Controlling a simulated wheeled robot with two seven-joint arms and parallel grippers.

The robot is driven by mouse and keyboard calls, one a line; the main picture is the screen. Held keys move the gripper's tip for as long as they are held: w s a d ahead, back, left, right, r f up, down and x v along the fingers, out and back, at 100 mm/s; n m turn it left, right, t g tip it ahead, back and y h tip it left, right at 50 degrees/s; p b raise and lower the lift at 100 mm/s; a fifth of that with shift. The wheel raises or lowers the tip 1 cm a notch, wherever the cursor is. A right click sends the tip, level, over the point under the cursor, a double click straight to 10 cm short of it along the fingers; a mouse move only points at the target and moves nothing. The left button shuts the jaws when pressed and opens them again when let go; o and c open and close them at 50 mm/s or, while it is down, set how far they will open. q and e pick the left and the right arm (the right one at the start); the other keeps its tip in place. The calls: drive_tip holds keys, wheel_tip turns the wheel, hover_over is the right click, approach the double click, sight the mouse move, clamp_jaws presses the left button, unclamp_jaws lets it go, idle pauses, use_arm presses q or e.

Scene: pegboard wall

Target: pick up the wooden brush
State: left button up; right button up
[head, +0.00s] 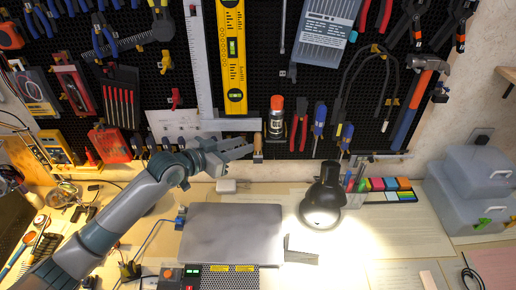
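A small upright thing with a tan wooden handle, which looks like the wooden brush (258,146), hangs low on the black pegboard, just left of the orange-capped spray can. My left gripper (252,147) reaches in from the left, in front of the board's lower edge. Its two fingers are apart and point right, with their tips right beside the wooden handle. I cannot tell whether they touch it. The brush's lower end is too small to make out. My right gripper is not in view.
The spray can (276,117) and red-handled pliers (299,125) hang close to the right. A metal ruler (200,60) and yellow level (232,55) hang above. Below are a closed grey laptop (231,233) and a lit black lamp (322,198). Papered tabletop right of the lamp is partly clear.

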sight(258, 149)
use_arm(q)
drive_tip(key=shift+w+d, duration=0.1)
drive_tip(key=shift+w, duration=0.05)
drive_tip(key=p+x, duration=0.1)
drive_tip(key=x, duration=0.2)
drive_tip(key=p+x, duration=0.1)
drive_tip(key=x, duration=0.1)
drive_tip(key=shift+f+p, duration=0.3)
idle(0.6)
clamp_jaws()
